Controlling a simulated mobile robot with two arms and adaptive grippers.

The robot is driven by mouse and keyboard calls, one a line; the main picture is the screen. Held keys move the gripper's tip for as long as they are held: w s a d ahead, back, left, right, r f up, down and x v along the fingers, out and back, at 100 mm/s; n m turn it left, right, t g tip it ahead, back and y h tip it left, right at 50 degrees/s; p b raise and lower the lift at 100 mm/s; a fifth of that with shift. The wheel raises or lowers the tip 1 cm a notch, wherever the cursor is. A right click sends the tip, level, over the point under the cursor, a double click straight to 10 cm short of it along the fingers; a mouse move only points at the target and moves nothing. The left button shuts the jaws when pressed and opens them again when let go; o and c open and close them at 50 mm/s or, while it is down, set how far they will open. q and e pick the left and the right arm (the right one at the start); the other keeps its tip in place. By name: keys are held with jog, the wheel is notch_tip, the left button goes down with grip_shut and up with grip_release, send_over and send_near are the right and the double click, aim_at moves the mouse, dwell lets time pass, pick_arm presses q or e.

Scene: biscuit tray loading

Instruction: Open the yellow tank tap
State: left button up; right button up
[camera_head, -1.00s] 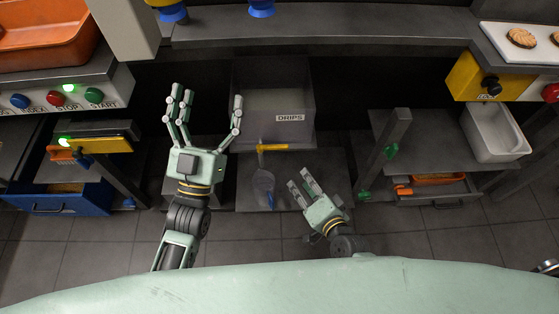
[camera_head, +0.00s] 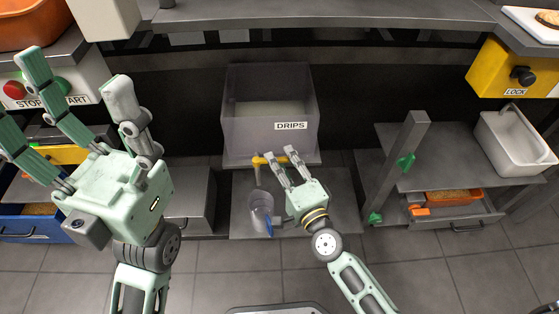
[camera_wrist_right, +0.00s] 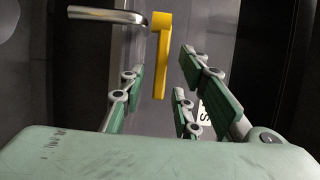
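The grey tank (camera_head: 268,105) labelled DRIPS stands at the centre of the head view. Its tap has a yellow lever (camera_head: 262,160) at the tank's lower front, above a clear jug (camera_head: 260,210) with a blue handle. In the right wrist view the yellow lever (camera_wrist_right: 161,55) points towards my palm, beside a silver spout (camera_wrist_right: 105,14). My right gripper (camera_head: 281,152) is open at the tap. The lever lies between its spread fingers (camera_wrist_right: 165,75), with visible gaps on both sides. My left gripper (camera_head: 72,75) is open, empty and raised at the left, well away from the tap.
A grey post (camera_head: 395,165) with green clips stands right of my right gripper. A white bin (camera_head: 515,143) and a yellow LOCK box (camera_head: 508,70) are farther right. A blue drawer (camera_head: 28,222) is at the left. A counter edge (camera_head: 330,20) runs above the tank.

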jog(key=shift+x, duration=0.8)
grip_shut()
